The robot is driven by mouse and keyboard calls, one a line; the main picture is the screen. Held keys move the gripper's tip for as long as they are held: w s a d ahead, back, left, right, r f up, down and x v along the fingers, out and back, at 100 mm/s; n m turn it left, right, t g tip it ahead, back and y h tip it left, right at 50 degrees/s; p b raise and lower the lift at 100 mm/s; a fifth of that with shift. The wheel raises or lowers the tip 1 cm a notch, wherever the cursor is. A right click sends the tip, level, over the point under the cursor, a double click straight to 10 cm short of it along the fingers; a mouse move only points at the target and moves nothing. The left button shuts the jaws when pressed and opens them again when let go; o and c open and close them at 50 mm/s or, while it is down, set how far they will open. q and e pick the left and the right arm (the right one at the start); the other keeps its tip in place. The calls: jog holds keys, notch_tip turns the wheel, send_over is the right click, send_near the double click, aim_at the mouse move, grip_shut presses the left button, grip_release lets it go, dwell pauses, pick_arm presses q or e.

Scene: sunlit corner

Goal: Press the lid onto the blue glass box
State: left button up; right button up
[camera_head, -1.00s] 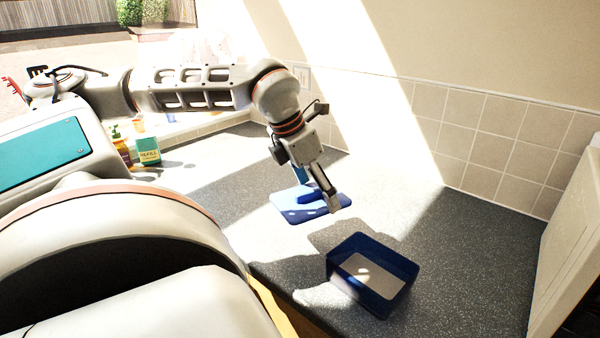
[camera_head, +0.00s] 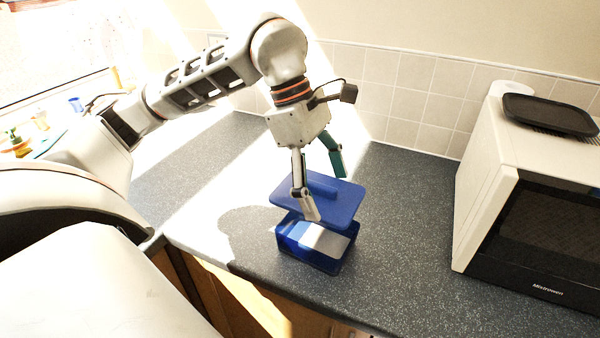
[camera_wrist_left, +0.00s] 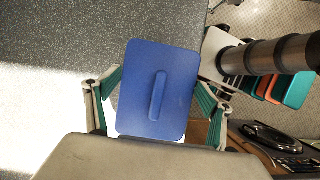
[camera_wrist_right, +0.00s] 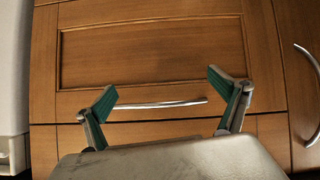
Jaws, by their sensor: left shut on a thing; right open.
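The blue lid (camera_head: 345,198), a flat rounded plate with a raised bar handle, is in my left gripper (camera_head: 324,190). The fingers hold it by two opposite edges, and the left wrist view shows the lid (camera_wrist_left: 178,75) between them. The lid is above the blue glass box (camera_head: 298,243), overlapping its back part. The box is open and upright on the counter; its front part and pale, sunlit inside show. The lid hides its back rim, and I cannot tell whether they touch. My right gripper (camera_wrist_right: 162,83) is open and empty in front of wooden cabinetry.
A microwave (camera_head: 535,220) with a dark tray (camera_head: 550,115) on top stands to the right. The tiled wall (camera_head: 425,95) is behind. The grey counter (camera_head: 400,240) is clear around the box, whose front is near the counter edge. A drawer handle (camera_wrist_right: 155,104) is by my right gripper.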

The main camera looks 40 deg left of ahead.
pick_arm(q)
jog(key=shift+s+d+m, duration=0.1)
jog(key=shift+d+m, duration=0.2)
jog(key=shift+d, duration=0.05)
notch_tip(320, 180, down, 5)
jog(key=b, duration=0.4)
jog(key=shift+f+b, duration=0.4)
jog(key=shift+f, duration=0.35)
jog(key=shift+a, duration=0.1)
dwell(0.7)
jog(key=shift+f, duration=0.55)
dwell(1.9)
jog(key=o, duration=1.2)
jog(key=shift+c, duration=0.2)
jog(key=shift+r, duration=0.1)
